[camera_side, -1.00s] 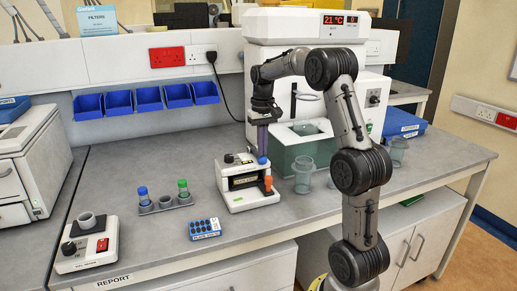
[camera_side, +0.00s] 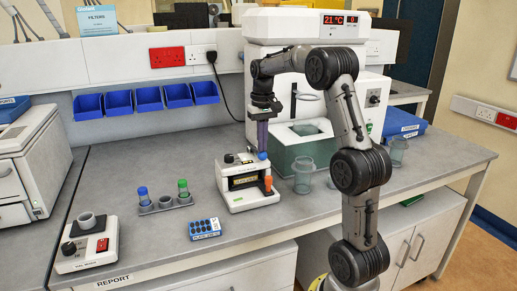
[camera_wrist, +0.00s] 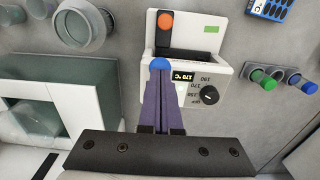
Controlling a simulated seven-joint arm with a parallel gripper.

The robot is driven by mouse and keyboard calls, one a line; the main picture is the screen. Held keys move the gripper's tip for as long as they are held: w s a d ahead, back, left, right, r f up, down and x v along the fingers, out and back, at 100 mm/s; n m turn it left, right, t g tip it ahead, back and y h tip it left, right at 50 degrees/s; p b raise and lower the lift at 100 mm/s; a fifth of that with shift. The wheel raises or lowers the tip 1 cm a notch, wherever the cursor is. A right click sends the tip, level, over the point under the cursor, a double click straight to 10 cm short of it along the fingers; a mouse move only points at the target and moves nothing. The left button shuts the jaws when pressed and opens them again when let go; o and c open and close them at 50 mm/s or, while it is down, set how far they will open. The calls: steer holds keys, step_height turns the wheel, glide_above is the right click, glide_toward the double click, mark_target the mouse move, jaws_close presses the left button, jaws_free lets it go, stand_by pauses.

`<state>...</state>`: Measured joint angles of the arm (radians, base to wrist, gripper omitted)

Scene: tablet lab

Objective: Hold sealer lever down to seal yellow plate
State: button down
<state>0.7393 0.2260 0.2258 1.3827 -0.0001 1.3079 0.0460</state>
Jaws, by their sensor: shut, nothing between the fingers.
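The sealer (camera_side: 247,182) is a white box with a dark slot and a lever with an orange knob (camera_side: 268,183) at its right. In the wrist view the sealer (camera_wrist: 222,68) shows its 170 °C display and a black dial; the orange knob (camera_wrist: 165,20) is at the end of a black bar. My gripper (camera_side: 262,150) is upright over the sealer's back right, its purple fingers shut together. A blue ball (camera_wrist: 160,64) sits at the fingertips; I cannot tell whether it belongs to the sealer. The orange knob is clear of the fingers.
Green-capped (camera_side: 183,187) and blue-capped (camera_side: 143,195) tubes stand in a holder at left. A blue plate (camera_side: 205,228) lies in front. A clear beaker (camera_side: 303,176) and a green-tinted bath (camera_side: 306,150) stand right of the sealer. A small mixer (camera_side: 88,245) is at front left.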

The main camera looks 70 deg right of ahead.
steer(key=shift+r, duration=0.15)
steer(key=shift+d+r, duration=0.1)
steer(key=shift+r, duration=0.55)
steer(key=shift+w+r, duration=0.1)
steer(key=shift+r, duration=0.15)
steer(key=shift+r, duration=0.15)
steer(key=shift+r, duration=2.4)
